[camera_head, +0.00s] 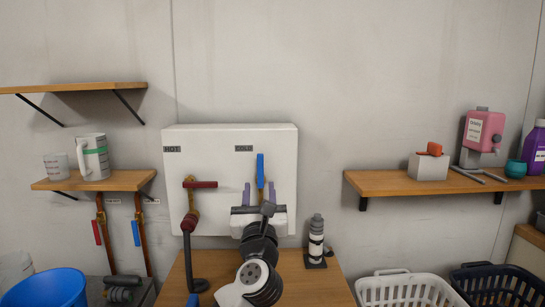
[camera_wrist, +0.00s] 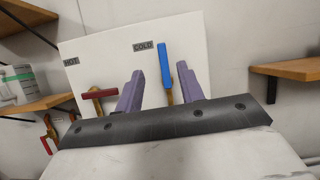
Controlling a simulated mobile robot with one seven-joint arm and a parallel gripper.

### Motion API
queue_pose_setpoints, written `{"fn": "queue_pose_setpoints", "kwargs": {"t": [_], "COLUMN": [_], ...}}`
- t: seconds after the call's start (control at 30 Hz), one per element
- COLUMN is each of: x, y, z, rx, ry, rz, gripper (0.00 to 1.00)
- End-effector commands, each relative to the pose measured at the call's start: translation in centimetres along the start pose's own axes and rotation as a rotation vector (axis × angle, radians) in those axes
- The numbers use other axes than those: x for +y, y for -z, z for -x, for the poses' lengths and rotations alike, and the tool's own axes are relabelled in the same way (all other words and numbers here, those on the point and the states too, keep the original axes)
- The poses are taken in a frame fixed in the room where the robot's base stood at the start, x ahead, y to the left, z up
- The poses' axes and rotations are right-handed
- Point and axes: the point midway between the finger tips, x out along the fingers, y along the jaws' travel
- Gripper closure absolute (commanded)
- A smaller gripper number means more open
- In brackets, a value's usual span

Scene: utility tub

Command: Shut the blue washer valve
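A blue valve handle (camera_head: 260,171) stands upright under the COLD label on a white wall panel (camera_head: 220,140). It also shows upright in the wrist view (camera_wrist: 165,64). My gripper (camera_head: 259,188) is in front of the panel at the lower part of this handle. In the wrist view my gripper (camera_wrist: 160,72) is open, its two purple fingers apart on either side of the handle. I see no finger touching it. The handle's lower end is partly hidden by my gripper. A second blue handle (camera_head: 136,233) hangs down on a copper pipe at the left.
A red handle (camera_head: 200,184) lies level under the HOT label. Another red handle (camera_head: 97,232) hangs on the left pipes. Shelves with a jug (camera_head: 94,157) and a pink dispenser (camera_head: 484,131) flank the panel. A black-and-white cylinder (camera_head: 316,238) stands right of my arm.

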Motion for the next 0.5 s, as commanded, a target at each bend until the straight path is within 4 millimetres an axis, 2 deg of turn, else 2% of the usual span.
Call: {"fn": "queue_pose_setpoints", "kwargs": {"t": [0.1, 0.27, 0.5], "x": [0.1, 0.0, -0.1], "y": [0.8, 0.7, 0.6], "z": [-0.4, -2.4, -7.5], "rx": [0.017, 0.018, 0.018], "ry": [-0.008, -0.007, -0.006], "rz": [-0.049, -0.05, -0.046], "gripper": [0.62, 0.62, 0.62]}}
